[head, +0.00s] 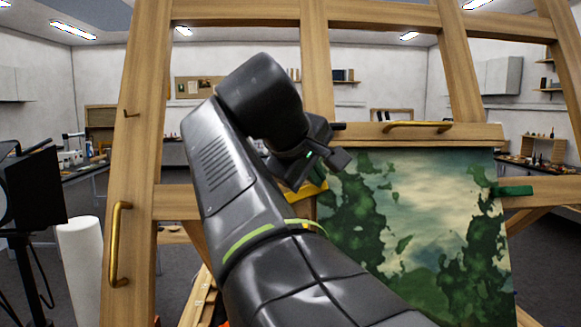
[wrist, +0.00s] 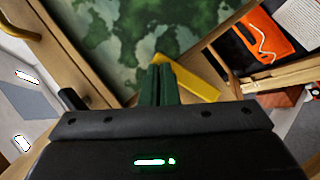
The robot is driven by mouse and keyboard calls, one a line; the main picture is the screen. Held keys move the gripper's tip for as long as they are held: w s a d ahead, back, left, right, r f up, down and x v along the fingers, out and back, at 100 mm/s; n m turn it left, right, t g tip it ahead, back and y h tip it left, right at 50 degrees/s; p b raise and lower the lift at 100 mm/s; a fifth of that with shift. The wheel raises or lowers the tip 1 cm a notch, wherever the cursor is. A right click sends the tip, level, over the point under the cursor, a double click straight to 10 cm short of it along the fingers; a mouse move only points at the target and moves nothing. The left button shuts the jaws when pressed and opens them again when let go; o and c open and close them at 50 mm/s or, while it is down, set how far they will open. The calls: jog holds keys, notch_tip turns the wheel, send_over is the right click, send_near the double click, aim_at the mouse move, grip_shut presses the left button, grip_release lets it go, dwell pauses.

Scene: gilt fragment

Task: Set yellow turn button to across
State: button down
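The yellow turn button (head: 314,190) is at the painting's left edge in the head view, partly hidden by my arm. Its visible part lies near level, slightly tilted, with its right end at the painting's edge. In the wrist view the yellow turn button (wrist: 196,82) extends from the wooden post to the edge of the painting (wrist: 110,35). My gripper (wrist: 158,68) has its two dark green-looking fingers close together, shut, with the tips at the button's painting-side end. Whether they touch it, I cannot tell. The head view shows my gripper (head: 335,160) from behind, its fingertips unclear.
A green turn button (head: 515,191) lies near level at the painting's right edge. Brass handles are on the easel's upper bar (head: 417,125) and left post (head: 118,245). An orange object (wrist: 262,35) lies in a dark tray. A white cylinder (head: 80,265) stands at left.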

jog(key=shift+f, duration=0.2)
jog(key=shift+s+a+f+b, duration=0.2)
jog(key=shift+a+f+b, duration=0.15)
jog(key=shift+a, duration=0.2)
jog(key=shift+r, duration=0.15)
